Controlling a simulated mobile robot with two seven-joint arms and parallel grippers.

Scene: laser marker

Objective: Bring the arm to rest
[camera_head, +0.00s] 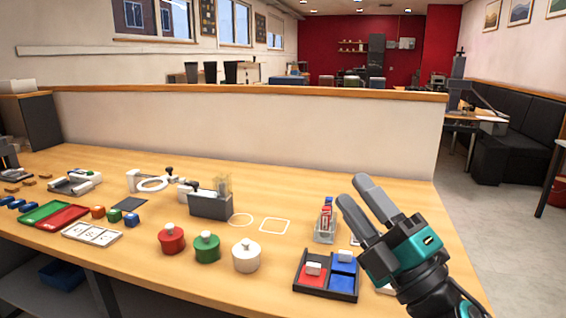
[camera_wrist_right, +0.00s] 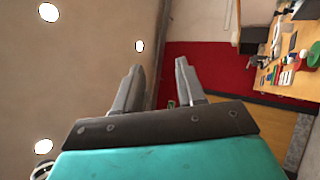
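My right arm comes in at the lower right of the head view. Its gripper (camera_head: 354,192) is raised over the right end of the wooden table (camera_head: 400,200), fingers pointing up and to the left. In the right wrist view the two fingers of the gripper (camera_wrist_right: 158,67) stand apart, with nothing between them. My left gripper is not in view.
Close to the right gripper in the picture are a dark tray (camera_head: 299,283) with red and blue compartments and a clear holder (camera_head: 324,236). Red (camera_head: 172,240), green (camera_head: 207,249) and white (camera_head: 246,258) lidded pots stand left of them. A low partition (camera_head: 250,130) runs behind.

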